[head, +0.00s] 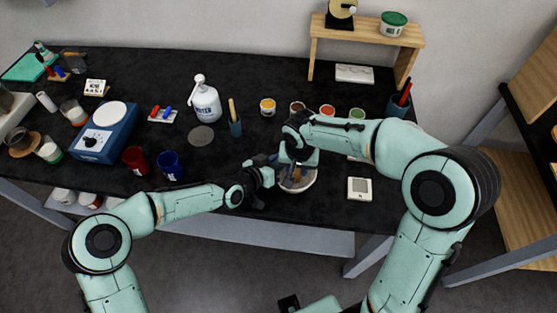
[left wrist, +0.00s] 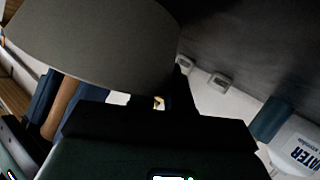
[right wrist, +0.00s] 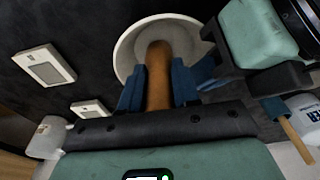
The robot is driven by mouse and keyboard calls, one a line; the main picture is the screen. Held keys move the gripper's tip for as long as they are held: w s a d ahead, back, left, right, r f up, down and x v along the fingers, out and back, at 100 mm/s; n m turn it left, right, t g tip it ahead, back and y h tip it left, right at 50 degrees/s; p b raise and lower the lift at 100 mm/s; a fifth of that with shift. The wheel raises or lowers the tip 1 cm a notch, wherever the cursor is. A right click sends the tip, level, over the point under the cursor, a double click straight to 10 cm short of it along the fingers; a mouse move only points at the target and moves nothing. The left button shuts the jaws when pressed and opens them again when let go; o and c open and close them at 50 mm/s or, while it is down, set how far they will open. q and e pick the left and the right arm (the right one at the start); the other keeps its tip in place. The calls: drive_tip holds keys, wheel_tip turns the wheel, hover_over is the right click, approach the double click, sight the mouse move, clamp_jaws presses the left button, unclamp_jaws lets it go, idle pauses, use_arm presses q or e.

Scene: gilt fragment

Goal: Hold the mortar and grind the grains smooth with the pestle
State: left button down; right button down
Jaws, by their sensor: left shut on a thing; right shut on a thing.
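The pale, round mortar (head: 308,186) stands near the front edge of the black table. It fills the top of the left wrist view as a grey curved wall (left wrist: 95,42), and its open bowl (right wrist: 126,48) shows in the right wrist view. My left gripper (head: 275,174) is shut on the mortar's left side. My right gripper (head: 296,170) is above the bowl, shut on the brown pestle (right wrist: 157,78). The pestle's far end is down inside the bowl. The grains are hidden or too small to make out.
A white square device (head: 359,189) lies right of the mortar. A blue cup (head: 171,166) and a red cup (head: 136,160) stand to the left. A water bottle (head: 205,104) and small colour jars (head: 267,107) are behind. The table's front edge is close to the mortar.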

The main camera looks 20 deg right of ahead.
use_arm(q)
drive_tip(key=shift+s+f, duration=0.15)
drive_tip(key=shift+f, duration=0.05)
use_arm(e)
drive_tip(key=shift+w+a+f, duration=0.1)
drive_tip(key=shift+w+a, duration=0.45)
drive_tip(key=shift+w, duration=0.25)
drive_tip(key=shift+s+a, duration=0.2)
drive_tip(key=shift+s, duration=0.85)
drive_tip(key=shift+w+d, duration=0.7)
drive_tip(key=shift+d, duration=0.15)
drive_tip(key=shift+w+a, duration=0.1)
drive_tip(key=shift+a, duration=0.9)
drive_tip(key=shift+s+d, duration=0.55)
drive_tip(key=shift+s, duration=0.25)
drive_tip(key=shift+w+d, duration=0.25)
drive_tip(key=shift+w, duration=0.75)
